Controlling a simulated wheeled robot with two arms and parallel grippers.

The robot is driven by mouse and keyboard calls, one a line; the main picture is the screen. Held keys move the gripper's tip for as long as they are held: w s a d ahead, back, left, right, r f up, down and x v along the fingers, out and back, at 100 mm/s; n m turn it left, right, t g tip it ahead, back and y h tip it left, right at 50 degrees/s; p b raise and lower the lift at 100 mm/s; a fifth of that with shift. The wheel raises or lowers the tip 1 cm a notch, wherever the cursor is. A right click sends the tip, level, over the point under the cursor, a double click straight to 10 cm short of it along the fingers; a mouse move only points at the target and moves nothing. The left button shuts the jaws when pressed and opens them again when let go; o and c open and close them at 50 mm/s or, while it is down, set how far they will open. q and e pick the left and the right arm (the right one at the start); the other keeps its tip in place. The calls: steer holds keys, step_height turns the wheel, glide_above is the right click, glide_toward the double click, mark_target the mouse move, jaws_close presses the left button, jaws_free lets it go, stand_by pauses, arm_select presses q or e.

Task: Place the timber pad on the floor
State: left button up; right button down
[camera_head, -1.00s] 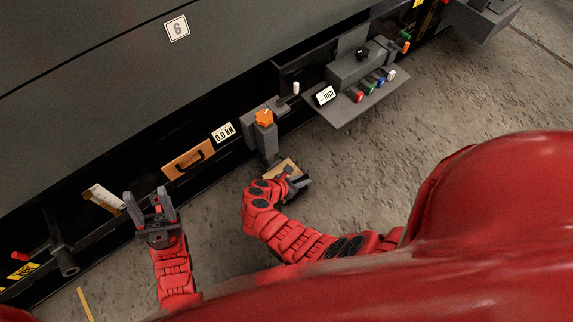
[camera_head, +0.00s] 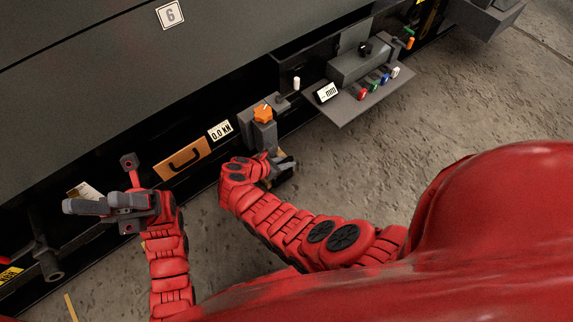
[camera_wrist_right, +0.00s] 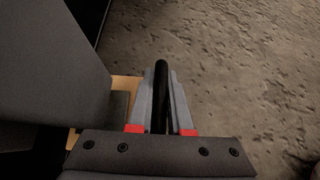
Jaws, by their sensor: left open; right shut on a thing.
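The timber pad (camera_wrist_right: 124,88) shows as a light wood edge in the right wrist view, mostly hidden by my gripper and a grey block. My right gripper (camera_head: 283,167) is low beside the grey jack column (camera_head: 263,134), just above or at the floor. In the right wrist view its fingers (camera_wrist_right: 163,95) are shut on a black bar, seemingly the pad's handle. Whether the pad touches the floor cannot be told. My left gripper (camera_head: 108,185) is open and empty, in front of the dark enclosure side.
A wooden panel with a black handle (camera_head: 182,158) sits on the enclosure side, beside a "0.0 kN" display (camera_head: 220,131). An orange knob (camera_head: 262,113) tops the jack column. A control shelf with coloured buttons (camera_head: 350,105) juts out right. Concrete floor (camera_head: 400,150) is clear to the right.

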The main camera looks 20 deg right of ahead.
arm_select(q)
steer(key=s+a+r+m+t+y+b, duration=0.1)
steer(key=s+a+r+m+t+y, duration=0.2)
steer(key=m+y, duration=0.6)
steer(key=s+r+t+y, duration=0.1)
steer(key=s+t+y, duration=0.1)
steer(key=s+y, duration=0.1)
steer(key=shift+a+t+y, duration=0.3)
steer(key=shift+a+y, duration=0.05)
steer(key=shift+y, duration=0.05)
arm_select(e)
steer(key=shift+w+f, duration=0.1)
steer(key=shift+f, duration=0.4)
steer(key=c, duration=0.8)
jaws_free()
steer(key=shift+c, duration=0.2)
